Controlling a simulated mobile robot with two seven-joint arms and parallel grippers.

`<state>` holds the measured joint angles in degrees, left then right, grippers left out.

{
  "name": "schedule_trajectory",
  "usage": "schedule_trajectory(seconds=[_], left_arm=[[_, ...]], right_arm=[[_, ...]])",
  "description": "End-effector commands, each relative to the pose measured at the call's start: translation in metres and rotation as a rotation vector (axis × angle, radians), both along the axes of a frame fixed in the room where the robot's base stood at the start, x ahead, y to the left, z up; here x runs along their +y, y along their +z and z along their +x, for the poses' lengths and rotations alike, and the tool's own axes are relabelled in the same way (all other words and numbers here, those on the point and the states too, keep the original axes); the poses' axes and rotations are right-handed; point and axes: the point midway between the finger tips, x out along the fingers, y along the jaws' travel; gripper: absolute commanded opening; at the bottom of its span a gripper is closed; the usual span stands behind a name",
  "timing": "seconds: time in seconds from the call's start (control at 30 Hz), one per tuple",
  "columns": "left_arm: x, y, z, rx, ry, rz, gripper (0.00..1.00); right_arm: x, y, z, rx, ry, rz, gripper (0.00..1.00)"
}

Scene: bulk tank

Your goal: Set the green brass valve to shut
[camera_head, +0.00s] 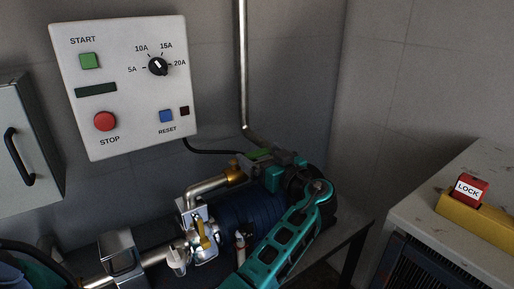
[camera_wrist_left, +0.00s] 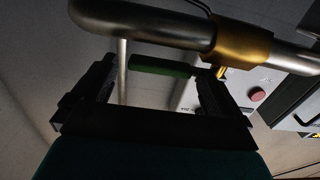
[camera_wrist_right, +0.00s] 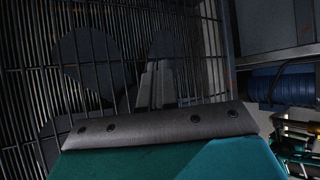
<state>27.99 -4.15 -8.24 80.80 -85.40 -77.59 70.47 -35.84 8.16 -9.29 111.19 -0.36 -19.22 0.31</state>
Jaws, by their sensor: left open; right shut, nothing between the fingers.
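The green valve lever (camera_head: 259,153) sticks out to the right of a brass valve body (camera_head: 235,173) on a bent steel pipe. In the left wrist view the green lever (camera_wrist_left: 165,68) runs roughly along the pipe beside the brass body (camera_wrist_left: 243,46). My left gripper (camera_head: 278,161) is close to the lever in the head view. In the left wrist view its fingers (camera_wrist_left: 155,78) are spread, with the lever seen across the gap; I cannot tell whether they touch it. My right gripper (camera_wrist_right: 165,127) is shut and empty, facing a dark grille.
A control panel (camera_head: 120,125) hangs on the wall at upper left. A yellow lever (camera_head: 203,235) sits on fittings below the pipe. A blue cylinder (camera_head: 240,207) lies behind my left arm. A red LOCK tag (camera_head: 469,188) stands on a yellow block at right.

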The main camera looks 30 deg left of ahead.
Motion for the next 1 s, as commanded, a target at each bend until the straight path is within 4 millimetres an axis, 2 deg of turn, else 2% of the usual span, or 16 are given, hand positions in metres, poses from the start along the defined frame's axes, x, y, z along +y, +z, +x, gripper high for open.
schedule_trajectory(seconds=[0.1,0.2,0.53,1.0], left_arm=[[0.014,0.001,0.006,0.001,0.000,0.003,1.00],[0.020,0.001,0.008,0.001,0.000,0.000,1.00],[0.023,0.000,0.010,0.000,-0.001,0.000,1.00],[0.022,-0.001,0.009,0.000,-0.001,-0.001,0.55]], right_arm=[[0.000,0.004,0.000,0.000,0.000,0.000,0.00],[0.000,0.005,0.000,-0.001,0.000,0.000,0.00],[0.000,0.005,0.000,-0.001,0.000,0.000,0.00],[0.000,0.005,0.001,-0.001,0.000,0.000,0.00]])
